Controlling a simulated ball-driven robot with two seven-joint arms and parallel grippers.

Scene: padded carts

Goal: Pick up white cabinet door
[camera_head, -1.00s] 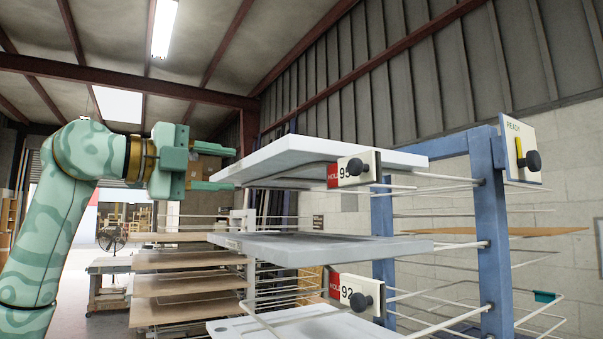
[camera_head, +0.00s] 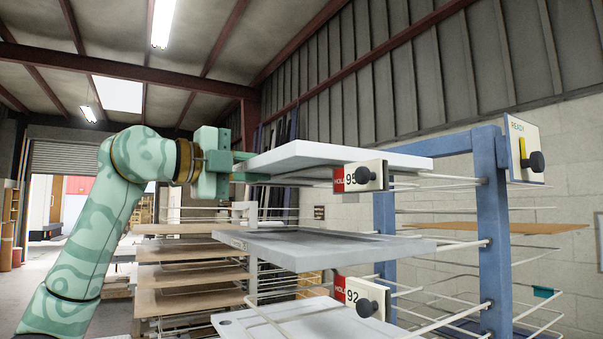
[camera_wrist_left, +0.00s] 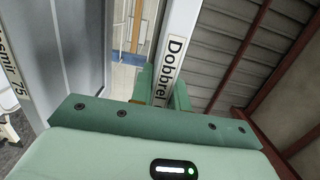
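The white cabinet door (camera_head: 330,153) is a flat panel lying on the top level of a wire rack. Its front end is by the red-and-white tag marked 95. My left gripper (camera_head: 248,166) is at its left end, one finger above the panel and one below, and seems shut on its edge. In the left wrist view the door's edge (camera_wrist_left: 180,30), with a "Dobbre…" label, runs between the two green fingers (camera_wrist_left: 163,92) with little or no gap. My left palm hides the door's left corner. My right gripper is not in view.
A grey panel (camera_head: 320,250) lies one level below, and another pale panel (camera_head: 290,318) below that. The blue rack post (camera_head: 490,225) and wire arms stand at the right. Shelves with brown boards (camera_head: 185,275) stand behind. Open floor shows at far left.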

